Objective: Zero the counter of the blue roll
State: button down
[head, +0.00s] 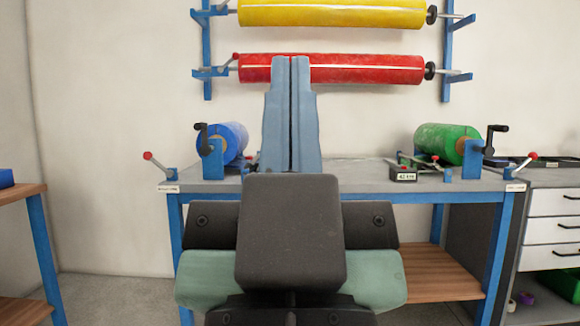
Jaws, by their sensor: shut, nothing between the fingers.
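The blue roll (236,140) sits in a crank-handled holder at the left of the grey-topped workbench (350,176). My gripper (291,64) stands upright in the middle of the view, its two blue-grey fingers together and nothing between them. It appears just right of the blue roll and covers part of the bench there. I see no counter for the blue roll; the area right of it is hidden by my gripper. A small dark box with a white label (403,174) stands by the green roll (447,142), its text too small to read surely.
A red roll (375,69) and a yellow roll (335,12) hang on blue wall brackets behind. Red-knobbed levers (147,156) stick out at both bench ends. A wooden-topped table (18,192) is at left, a drawer cabinet (552,203) at right. Bare bench shows right of my gripper.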

notch_tip(320, 180, up, 46)
jog(key=p, duration=4.5)
jog(key=shift+r+p, duration=0.25)
jog(key=shift+p, duration=0.15)
